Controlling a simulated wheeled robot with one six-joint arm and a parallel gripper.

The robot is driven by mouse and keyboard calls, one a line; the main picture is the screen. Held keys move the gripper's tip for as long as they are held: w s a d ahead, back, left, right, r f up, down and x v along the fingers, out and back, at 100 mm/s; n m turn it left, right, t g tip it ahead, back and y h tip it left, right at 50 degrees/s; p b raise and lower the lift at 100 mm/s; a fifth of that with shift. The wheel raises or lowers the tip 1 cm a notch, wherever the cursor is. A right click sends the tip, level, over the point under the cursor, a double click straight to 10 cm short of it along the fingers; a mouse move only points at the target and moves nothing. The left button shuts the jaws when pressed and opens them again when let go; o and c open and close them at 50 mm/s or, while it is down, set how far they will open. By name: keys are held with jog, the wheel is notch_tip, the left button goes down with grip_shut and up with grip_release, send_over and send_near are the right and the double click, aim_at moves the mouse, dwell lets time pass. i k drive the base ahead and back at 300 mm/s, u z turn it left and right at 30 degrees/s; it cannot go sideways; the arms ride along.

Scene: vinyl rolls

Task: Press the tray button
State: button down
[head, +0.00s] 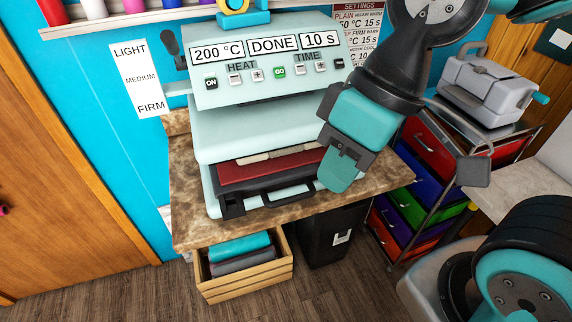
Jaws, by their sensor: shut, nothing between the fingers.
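The pale green heat press (240,130) stands on a brown stone-patterned counter. Its panel reads 200 °C, DONE and 10 s. A row of small buttons runs below the readouts, among them a green GO button (279,72) and a dark button (340,63) at the right end. The label that marks a tray button is too small to tell. The press tray (265,190) shows low at the front, with a red layer in it. My gripper (335,172) is shut and empty, in front of the press's lower right side. It hides part of the tray's right end.
A wooden crate (246,287) with folded cloth and a black bin (325,245) stand below the counter (190,220). A drawer cart (430,160) with a grey machine (492,88) on top is at the right. A coloured-roll shelf (130,18) is above left.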

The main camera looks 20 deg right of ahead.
aim_at(338, 63)
jog(key=u, duration=0.1)
jog(key=k, duration=1.05)
jog(key=z, duration=0.9)
jog(key=i, duration=1.1)
jog(key=u, duration=0.8)
